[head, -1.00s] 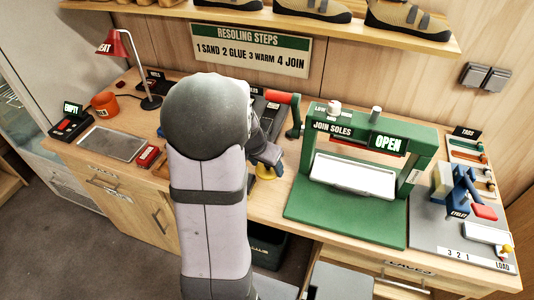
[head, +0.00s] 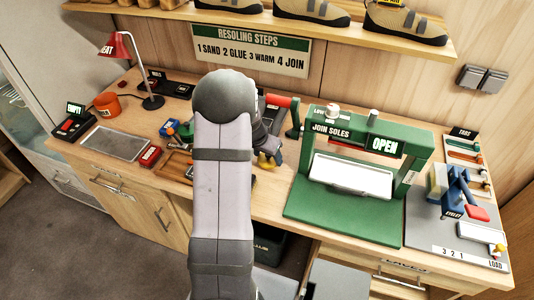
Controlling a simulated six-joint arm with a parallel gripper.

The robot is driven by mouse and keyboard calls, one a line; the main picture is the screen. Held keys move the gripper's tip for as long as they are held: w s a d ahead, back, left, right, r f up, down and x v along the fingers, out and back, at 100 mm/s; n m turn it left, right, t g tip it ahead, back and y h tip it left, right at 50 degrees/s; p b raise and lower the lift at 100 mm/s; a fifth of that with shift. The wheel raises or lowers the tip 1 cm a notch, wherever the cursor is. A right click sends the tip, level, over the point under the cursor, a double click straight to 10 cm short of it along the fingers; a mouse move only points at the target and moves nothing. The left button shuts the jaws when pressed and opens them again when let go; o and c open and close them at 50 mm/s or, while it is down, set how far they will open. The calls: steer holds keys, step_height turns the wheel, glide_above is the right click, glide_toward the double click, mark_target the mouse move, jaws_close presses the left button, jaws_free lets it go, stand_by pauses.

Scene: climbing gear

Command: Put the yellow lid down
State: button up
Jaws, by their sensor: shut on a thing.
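My gripper (head: 268,155) is left of the green press, low over the middle of the workbench and partly hidden by my own arm. It is shut on the yellow lid (head: 265,163), of which only a small part shows below the fingers. I cannot tell whether the lid touches the bench top.
The green press (head: 300,205) marked OPEN stands right of my gripper. A wooden tray (head: 176,165), a red box (head: 149,156), a metal plate (head: 115,143), an orange cup (head: 104,104) and a red lamp (head: 116,46) are to the left. An eyelet tool (head: 464,195) stands far right.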

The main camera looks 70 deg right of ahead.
steer(key=shift+w+d+f+p, duration=0.25)
steer(key=shift+d+f+p, duration=0.1)
steer(key=shift+d+f, duration=0.35)
steer(key=shift+f, duration=0.1)
steer(key=shift+f+b, duration=0.2)
steer(key=shift+b, duration=0.15)
steer(key=o, duration=1)
steer(key=shift+r, duration=0.2)
steer(key=shift+r+p, duration=0.15)
steer(key=shift+p, duration=0.25)
steer(key=b+v, duration=0.2)
steer(key=v, duration=0.9)
steer(key=shift+w+a+r, duration=0.1)
steer(key=shift+r, duration=0.3)
